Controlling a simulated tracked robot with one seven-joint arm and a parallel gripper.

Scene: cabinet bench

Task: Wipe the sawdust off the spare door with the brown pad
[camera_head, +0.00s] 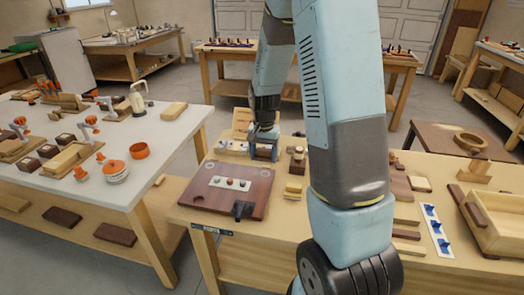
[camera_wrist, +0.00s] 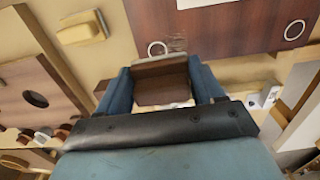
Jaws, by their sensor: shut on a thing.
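The spare door (camera_head: 225,203) is a dark reddish-brown panel lying flat on the wooden bench; it fills the upper part of the wrist view (camera_wrist: 220,28). My gripper (camera_head: 263,152) is at the door's far right edge. In the wrist view my gripper (camera_wrist: 163,82) is shut on the brown pad (camera_wrist: 160,85), a dark block between its blue fingers. The pad overlaps the door's near edge in that view; I cannot tell whether it touches. Faint pale marks, possibly sawdust (camera_wrist: 178,44), show on the door beside a ring-shaped mark.
My arm hides the bench's middle. A white table (camera_head: 165,138) stands left.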

